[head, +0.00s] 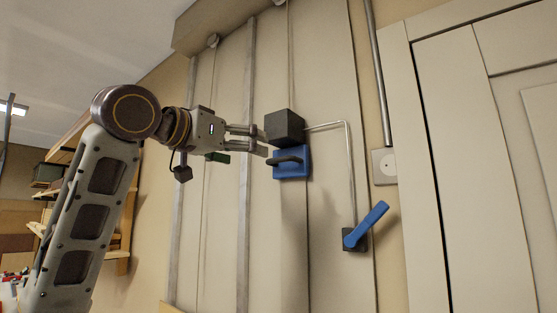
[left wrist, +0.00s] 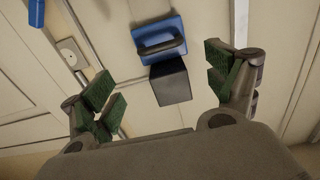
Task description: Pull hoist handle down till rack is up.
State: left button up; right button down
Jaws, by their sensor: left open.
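The hoist handle, a dark bar grip (head: 289,161) on a blue block (head: 291,172), hangs against the panelled wall directly below a dark cube (head: 285,127). A thin line runs up from the cube. My left gripper (head: 266,142) is open and empty just left of the cube and the blue block. In the left wrist view the blue block (left wrist: 153,33), its grip (left wrist: 161,47) and the cube (left wrist: 170,83) lie between the spread green-padded fingers (left wrist: 165,80), apart from both. I cannot make out a rack. My right gripper is out of view.
A blue lever (head: 366,224) on a dark base stands lower right, joined by a thin bent pipe (head: 349,165) to near the cube. Vertical rails (head: 247,180) line the wall. A white panelled door (head: 470,150) is at right. Wooden shelves (head: 120,240) stand behind my left arm.

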aim_at(277, 159)
pick_arm(q)
jog(key=p+x, duration=0.4)
jog(key=x, duration=0.9)
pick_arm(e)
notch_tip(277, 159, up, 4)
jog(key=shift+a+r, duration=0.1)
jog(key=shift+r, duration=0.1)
pick_arm(q)
jog(key=shift+c, duration=0.2)
